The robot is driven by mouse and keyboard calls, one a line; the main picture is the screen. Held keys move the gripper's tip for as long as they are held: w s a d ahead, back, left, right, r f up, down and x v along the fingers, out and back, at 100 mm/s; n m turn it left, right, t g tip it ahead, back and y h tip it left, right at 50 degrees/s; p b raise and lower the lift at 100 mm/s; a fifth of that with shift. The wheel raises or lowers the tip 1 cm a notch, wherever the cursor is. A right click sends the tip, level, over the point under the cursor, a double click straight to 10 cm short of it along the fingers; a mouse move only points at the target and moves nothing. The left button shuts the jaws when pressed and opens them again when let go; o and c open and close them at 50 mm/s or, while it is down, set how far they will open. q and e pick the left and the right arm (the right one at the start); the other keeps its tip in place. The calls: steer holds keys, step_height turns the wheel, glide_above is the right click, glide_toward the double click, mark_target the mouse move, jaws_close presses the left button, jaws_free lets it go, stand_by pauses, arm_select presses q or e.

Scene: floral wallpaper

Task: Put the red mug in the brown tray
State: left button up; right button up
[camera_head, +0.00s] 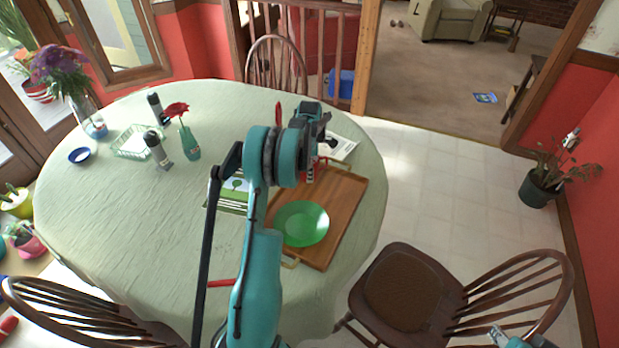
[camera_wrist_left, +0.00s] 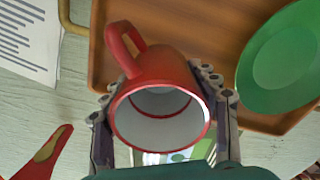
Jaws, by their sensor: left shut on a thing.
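The red mug (camera_wrist_left: 160,85) is between the two fingers of my left gripper (camera_wrist_left: 165,125), which is shut on it. Its white inside faces the wrist camera and its handle points away. In the head view my left gripper (camera_head: 312,150) is over the back left part of the brown tray (camera_head: 345,205), and only a little red of the mug shows below it. The tray's edge also shows behind the mug in the wrist view (camera_wrist_left: 150,20). The mug's height above the tray is hard to tell. Part of my right arm shows at the bottom right of the head view; its jaws are unclear.
A green plate (camera_head: 301,223) lies in the tray's front left; the tray's right side is bare. A printed sheet (camera_head: 340,147) lies behind the tray. A red flower in a teal vase (camera_head: 189,142) and a glass dish (camera_head: 135,142) stand further left.

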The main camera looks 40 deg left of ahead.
arm_select(q)
step_height(320, 180, down, 3)
steer(key=shift+b, duration=0.55)
steer(key=shift+f, duration=0.3)
steer(key=shift+f, duration=0.1)
steer(key=o, duration=1.4)
